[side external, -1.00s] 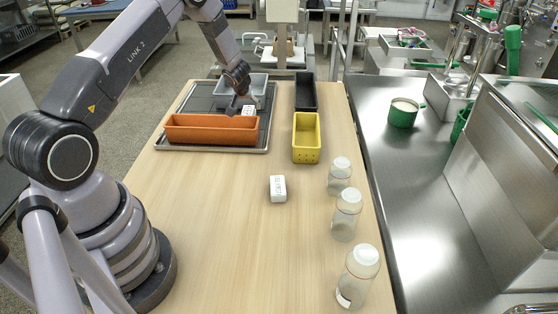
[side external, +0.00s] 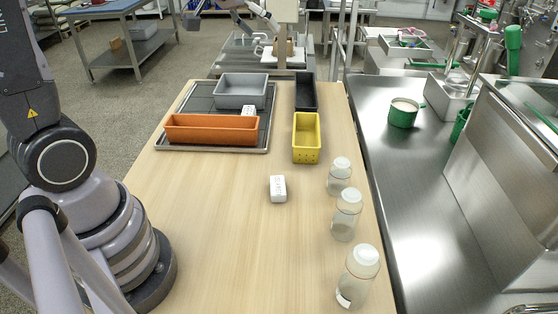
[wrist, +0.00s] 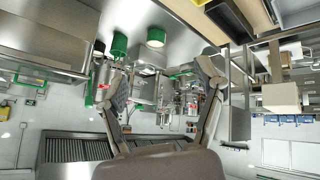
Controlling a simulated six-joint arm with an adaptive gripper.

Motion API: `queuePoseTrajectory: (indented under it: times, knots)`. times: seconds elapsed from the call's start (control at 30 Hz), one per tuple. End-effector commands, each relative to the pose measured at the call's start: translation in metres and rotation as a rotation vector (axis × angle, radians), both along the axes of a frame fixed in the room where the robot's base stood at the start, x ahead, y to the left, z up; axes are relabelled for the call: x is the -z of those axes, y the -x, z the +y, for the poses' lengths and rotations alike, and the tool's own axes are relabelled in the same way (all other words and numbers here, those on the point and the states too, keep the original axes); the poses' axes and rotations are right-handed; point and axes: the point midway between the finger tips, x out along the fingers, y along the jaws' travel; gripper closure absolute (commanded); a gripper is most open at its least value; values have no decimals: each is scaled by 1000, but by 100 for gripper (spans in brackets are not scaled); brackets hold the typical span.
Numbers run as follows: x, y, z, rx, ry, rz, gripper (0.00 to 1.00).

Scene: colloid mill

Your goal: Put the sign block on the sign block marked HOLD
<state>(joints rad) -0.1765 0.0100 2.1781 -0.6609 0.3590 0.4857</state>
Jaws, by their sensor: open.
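One white sign block (side external: 278,189) lies on the bare wood in the middle of the table, with dark lettering too small to read surely. A second white sign block (side external: 248,110) sits on the dark tray, between the grey bin and the orange bin, partly hidden behind the orange bin. I cannot tell which one is marked HOLD. My gripper (wrist: 160,72) shows in the wrist view with its two fingers spread wide and nothing between them. It is away from both blocks, and neither block can be made out in the wrist view.
The tray (side external: 162,146) holds a grey bin (side external: 241,91) and an orange bin (side external: 211,131). A black bin (side external: 306,92) and a yellow bin (side external: 306,140) stand to their right. Several clear, white-capped jars (side external: 347,215) line the table's right side.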

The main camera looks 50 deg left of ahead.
Motion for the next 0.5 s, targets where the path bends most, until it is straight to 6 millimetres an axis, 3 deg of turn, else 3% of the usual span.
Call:
queuePoseTrajectory:
  times: [0.03, 0.13, 0.2, 0.3, 0.4, 0.5]
  knots:
    - [-19, 33, -18, 61, -13, 1, 31]
    - [-33, 99, -39, 147, -52, 49, 31]
    - [-35, 143, -45, 181, -93, 84, 31]
    - [-31, 193, -42, 197, -155, 128, 31]
    - [-26, 226, -36, 191, -206, 158, 31]
    - [-22, 243, -31, 181, -236, 175, 31]
